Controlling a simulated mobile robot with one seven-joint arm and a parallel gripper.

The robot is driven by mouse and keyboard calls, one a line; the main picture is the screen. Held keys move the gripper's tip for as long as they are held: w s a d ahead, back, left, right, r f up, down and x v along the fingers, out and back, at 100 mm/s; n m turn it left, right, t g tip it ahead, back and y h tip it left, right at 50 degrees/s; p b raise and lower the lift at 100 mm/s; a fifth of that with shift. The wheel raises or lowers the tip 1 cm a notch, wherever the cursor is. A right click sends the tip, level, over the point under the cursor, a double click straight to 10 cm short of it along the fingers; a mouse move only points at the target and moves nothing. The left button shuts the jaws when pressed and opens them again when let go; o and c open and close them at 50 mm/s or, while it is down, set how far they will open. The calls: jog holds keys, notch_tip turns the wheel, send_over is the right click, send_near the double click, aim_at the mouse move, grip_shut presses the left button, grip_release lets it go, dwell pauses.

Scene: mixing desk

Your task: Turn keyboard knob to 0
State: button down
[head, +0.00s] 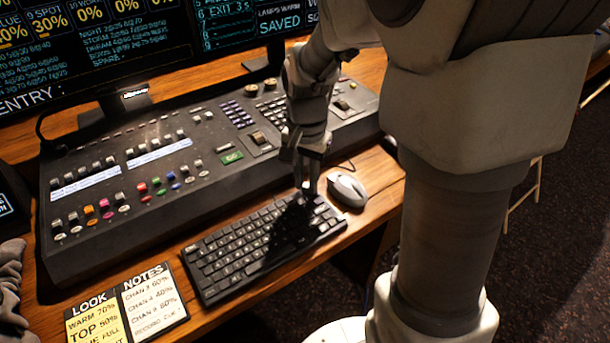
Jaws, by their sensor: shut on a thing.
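The black keyboard (225,262) lies on the wooden desk in front of the mixing console, slanting up to the right. My gripper (306,190) points down at the keyboard's far right corner. Its fingers are close together, shut on the small knob at that corner. The knob is mostly hidden by the fingers, and its setting cannot be read. My gripper's shadow falls on the right part of the keyboard.
A grey mouse (347,190) sits just right of my gripper. The mixing console (110,240) with faders and coloured knobs stands behind the keyboard. Note cards (152,296) lie at the front left. Monitors (90,40) stand at the back. The desk's front edge is close to the keyboard.

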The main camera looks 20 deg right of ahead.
aim_at(306, 185)
jog(key=n+p, duration=0.2)
jog(key=n, duration=0.3)
jog(key=shift+r+n, duration=0.1)
jog(key=shift+n, duration=0.3)
jog(key=n+p, duration=0.2)
jog(key=n, duration=0.4)
dwell(0.5)
jog(key=c, duration=0.7)
grip_release()
notch_tip(306, 185, up, 17)
jog(key=p, duration=0.4)
jog(key=shift+r, duration=0.15)
